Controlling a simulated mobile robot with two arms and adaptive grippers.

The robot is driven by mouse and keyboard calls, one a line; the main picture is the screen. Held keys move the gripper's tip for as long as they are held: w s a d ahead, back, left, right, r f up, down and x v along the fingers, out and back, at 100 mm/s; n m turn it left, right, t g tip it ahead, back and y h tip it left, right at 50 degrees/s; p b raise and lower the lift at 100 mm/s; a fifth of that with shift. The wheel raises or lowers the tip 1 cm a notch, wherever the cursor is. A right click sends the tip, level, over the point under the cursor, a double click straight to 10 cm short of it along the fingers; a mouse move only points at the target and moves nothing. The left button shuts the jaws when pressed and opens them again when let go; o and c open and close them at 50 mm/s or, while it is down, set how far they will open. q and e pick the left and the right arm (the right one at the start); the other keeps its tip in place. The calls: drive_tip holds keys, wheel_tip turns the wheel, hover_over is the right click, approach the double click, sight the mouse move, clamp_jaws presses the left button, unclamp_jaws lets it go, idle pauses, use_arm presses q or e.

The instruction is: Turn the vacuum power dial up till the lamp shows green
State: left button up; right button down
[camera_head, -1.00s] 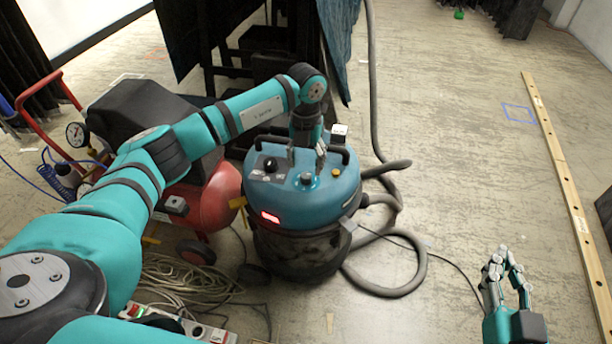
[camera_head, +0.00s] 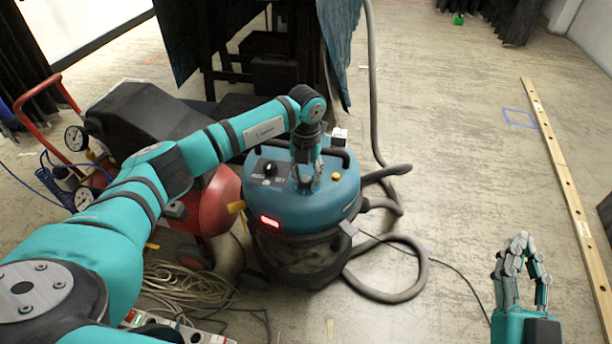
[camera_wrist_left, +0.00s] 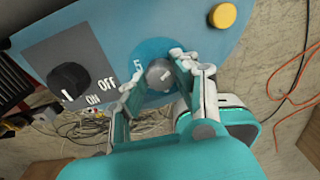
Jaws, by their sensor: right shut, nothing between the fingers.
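The blue vacuum (camera_head: 300,215) stands on the floor in the middle of the head view. Its lamp (camera_head: 270,221) glows red on the front. The power dial is a round grey knob (camera_wrist_left: 159,74) on a light-blue disc in the left wrist view; a "5" shows beside it. My left gripper (camera_head: 305,184) is down at the dial. Its fingers (camera_wrist_left: 161,72) are apart, one on each side of the knob; whether they touch it I cannot tell. In the head view the gripper mostly hides the dial. My right gripper (camera_head: 522,238) is shut and empty, at the lower right.
A black ON/OFF switch (camera_wrist_left: 70,82) and a yellow button (camera_wrist_left: 222,15) flank the dial. Black handles (camera_head: 337,155) rise from the lid. A grey hose (camera_head: 420,265) curls at the vacuum's right. A red compressor (camera_head: 215,205) stands left. Open floor lies to the right.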

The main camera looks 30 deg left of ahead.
use_arm(q)
clamp_jaws()
use_arm(e)
drive_tip(key=shift+f, duration=0.1)
use_arm(q)
drive_tip(key=m+p, duration=0.2)
drive_tip(key=m, duration=0.4)
drive_tip(key=shift+r, duration=0.1)
drive_tip(key=m, duration=0.2)
drive_tip(key=shift+m+p, duration=0.3)
drive_tip(key=shift+m, duration=1.6)
use_arm(e)
wheel_tip(320, 180, down, 11)
drive_tip(key=s+d+g+h, duration=0.1)
drive_tip(key=d+g+h, duration=0.1)
drive_tip(key=g, duration=0.5)
drive_tip(key=shift+s+f+g, duration=0.15)
drive_tip(key=shift+f+g, duration=0.05)
drive_tip(key=shift+g, duration=0.1)
use_arm(q)
drive_tip(key=o, duration=0.7)
unclamp_jaws()
